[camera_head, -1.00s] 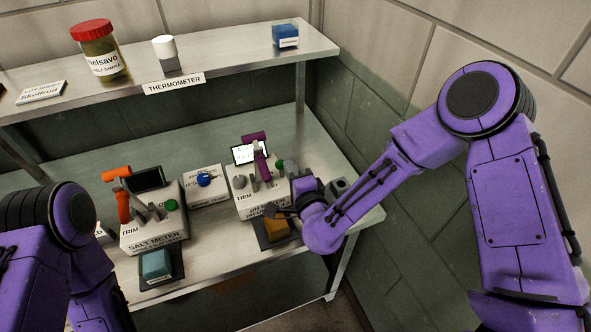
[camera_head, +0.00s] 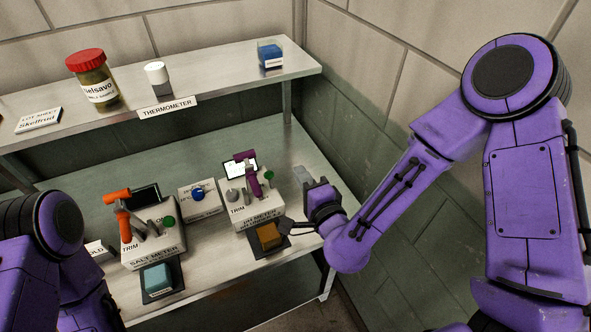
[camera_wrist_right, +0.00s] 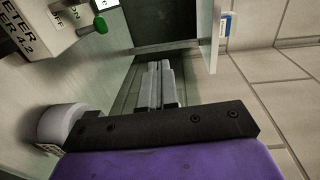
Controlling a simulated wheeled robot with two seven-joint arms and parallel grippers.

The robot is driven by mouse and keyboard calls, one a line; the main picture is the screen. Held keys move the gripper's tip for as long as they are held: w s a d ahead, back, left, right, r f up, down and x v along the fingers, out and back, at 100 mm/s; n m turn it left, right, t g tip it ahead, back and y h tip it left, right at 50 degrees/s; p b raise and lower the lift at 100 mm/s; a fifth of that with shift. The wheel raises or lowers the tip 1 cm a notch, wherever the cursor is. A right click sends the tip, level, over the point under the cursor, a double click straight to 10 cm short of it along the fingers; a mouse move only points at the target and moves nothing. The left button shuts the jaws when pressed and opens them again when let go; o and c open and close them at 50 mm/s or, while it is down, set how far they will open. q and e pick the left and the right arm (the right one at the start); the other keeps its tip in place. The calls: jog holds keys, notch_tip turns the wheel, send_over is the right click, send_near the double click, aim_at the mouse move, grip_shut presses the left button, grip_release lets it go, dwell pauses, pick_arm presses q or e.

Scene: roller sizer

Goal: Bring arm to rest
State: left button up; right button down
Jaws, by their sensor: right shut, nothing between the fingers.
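My right arm comes in from the right in the head view, and its gripper (camera_head: 288,226) is by the right end of the bench, just right of the pH meter (camera_head: 254,210). In the right wrist view the two fingers (camera_wrist_right: 160,84) lie together with nothing between them. My left arm shows at the lower left of the head view; its gripper is outside the frame.
The salt meter (camera_head: 152,236) stands left on the bench (camera_head: 206,285), with a teal block (camera_head: 157,279) before it. An orange block (camera_head: 268,236) sits before the pH meter. The shelf (camera_head: 215,87) holds a red-lidded jar (camera_head: 93,80) and a blue box (camera_head: 270,54). A wall closes the right side.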

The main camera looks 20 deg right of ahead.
jog(key=shift+s+d+r, duration=0.25)
jog(key=shift+s+r, duration=0.4)
jog(key=shift+s, duration=0.05)
jog(key=shift+a, duration=0.1)
jog(key=s+d+f+n+g+h, duration=0.1)
jog(key=s+d+f+n+g, duration=0.15)
jog(key=f, duration=0.45)
jog(key=s+d+f+n+g+h, duration=0.1)
jog(key=s+d+f+g, duration=0.1)
jog(key=s+f, duration=0.3)
jog(key=s+d+f+n+g+h, duration=0.1)
jog(key=s+d+f+n+g, duration=0.15)
jog(key=f, duration=0.55)
jog(key=s+d+f+n+g+h, duration=0.1)
jog(key=s+d+f+n+g, duration=0.2)
jog(key=s, duration=0.4)
jog(key=s+d+f+n+g+h, duration=0.1)
jog(key=s+d+f+g, duration=0.2)
jog(key=s+d+f, duration=0.4)
notch_tip(320, 180, down, 10)
jog(key=s+a+b, duration=0.1)
jog(key=b, duration=0.9)
jog(key=shift+a+g+b, duration=0.2)
jog(key=shift+g+b, duration=0.1)
jog(key=shift+b, duration=0.1)
